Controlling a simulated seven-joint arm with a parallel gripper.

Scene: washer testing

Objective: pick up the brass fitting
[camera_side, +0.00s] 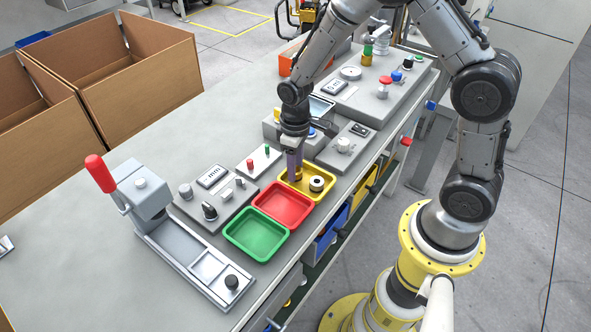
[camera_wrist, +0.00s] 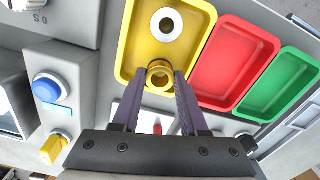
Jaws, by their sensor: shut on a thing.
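The brass fitting (camera_wrist: 160,77) is a gold ring-shaped piece with a round opening. In the wrist view it sits between the two purple fingers of my gripper (camera_wrist: 160,84), which is shut on it. It is over the near edge of the yellow tray (camera_wrist: 127,52); I cannot tell whether it touches the tray floor. In the side view my gripper (camera_side: 296,172) points down at the left part of the yellow tray (camera_side: 322,200), and its fingers mostly hide the fitting.
A white ring-shaped washer (camera_wrist: 167,25) lies in the yellow tray. A red tray (camera_side: 284,206) and a green tray (camera_side: 257,235) stand beside it, both empty. Control boxes with knobs (camera_side: 217,197) line the far side. A red-handled press (camera_side: 130,185) stands at left.

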